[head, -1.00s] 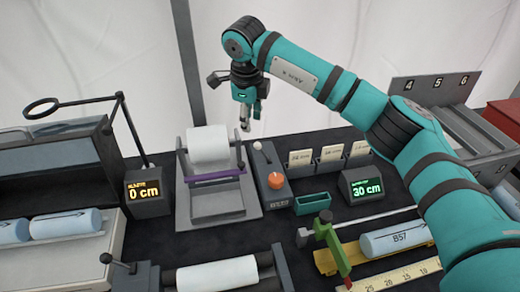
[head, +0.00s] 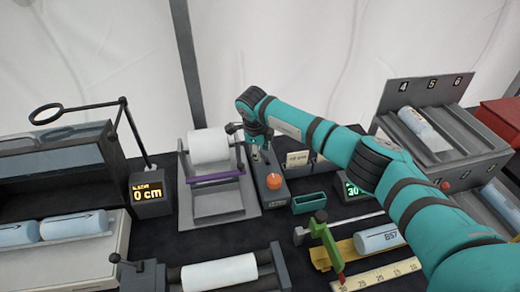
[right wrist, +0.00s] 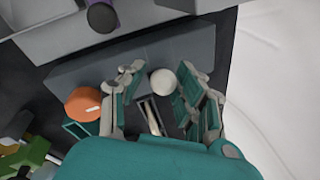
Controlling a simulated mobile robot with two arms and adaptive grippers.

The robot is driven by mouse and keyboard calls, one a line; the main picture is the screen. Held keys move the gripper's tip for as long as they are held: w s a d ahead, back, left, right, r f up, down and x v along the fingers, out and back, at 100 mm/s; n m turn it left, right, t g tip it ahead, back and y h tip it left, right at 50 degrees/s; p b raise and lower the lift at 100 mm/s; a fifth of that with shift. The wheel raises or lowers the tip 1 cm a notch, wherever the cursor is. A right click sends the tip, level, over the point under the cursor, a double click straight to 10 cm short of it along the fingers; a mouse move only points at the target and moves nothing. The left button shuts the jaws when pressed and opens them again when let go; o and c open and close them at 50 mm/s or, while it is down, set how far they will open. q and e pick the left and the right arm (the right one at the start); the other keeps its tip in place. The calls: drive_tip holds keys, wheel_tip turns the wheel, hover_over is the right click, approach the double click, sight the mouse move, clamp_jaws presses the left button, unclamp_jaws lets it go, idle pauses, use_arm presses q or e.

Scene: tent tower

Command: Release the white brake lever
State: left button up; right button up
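The white brake lever's round knob (right wrist: 164,82) shows in the right wrist view, above a slot in a grey control box (right wrist: 135,60). My right gripper (right wrist: 162,96) has its fingers apart on either side of the knob, with a gap visible around it. Whether either finger touches it is unclear. In the head view my right gripper (head: 261,143) is low over the back of the control box (head: 270,193) and hides most of the lever. An orange knob (head: 273,181) sits on the same box. My left gripper is out of view.
A white roll (head: 208,146) on a stand with a purple bar (head: 215,176) is close left of the box. A display (head: 150,194) reads 0 cm. My right arm partly covers the 30 cm display (head: 352,189) and cards. A green tray (head: 308,203) lies in front.

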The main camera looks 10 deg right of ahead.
drive_tip(key=shift+w+f, duration=0.1)
drive_tip(key=shift+f, duration=0.5)
drive_tip(key=shift+d, duration=0.1)
clamp_jaws()
